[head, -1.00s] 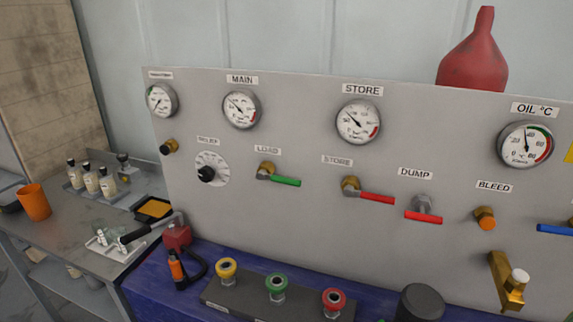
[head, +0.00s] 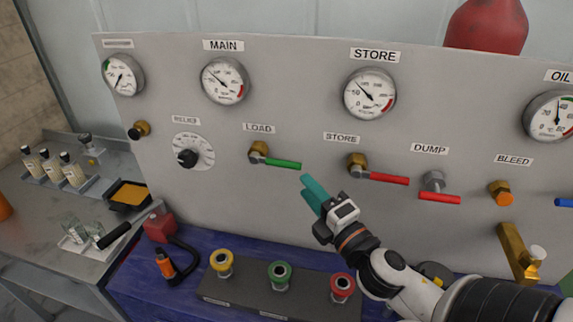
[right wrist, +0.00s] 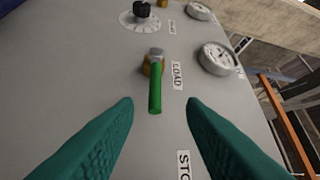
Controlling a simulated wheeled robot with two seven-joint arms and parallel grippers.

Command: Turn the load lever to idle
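The load lever (head: 283,163) has a green handle on a brass valve body, under the LOAD label on the grey panel. Its handle points right and slightly down in the head view. In the right wrist view the green handle (right wrist: 155,90) lies ahead, centred between the fingers. My right gripper (head: 310,190) has teal fingers and is a little right of and below the handle's free end. In the right wrist view the gripper (right wrist: 160,120) is open and empty, with the handle just beyond the fingertips. My left gripper is not in view.
The red store lever (head: 385,178) is close on the right of my gripper, with the red dump lever (head: 440,198) beyond it. The relief knob (head: 188,158) is on the left. Yellow, green and red fittings (head: 280,275) stand below on a dark block.

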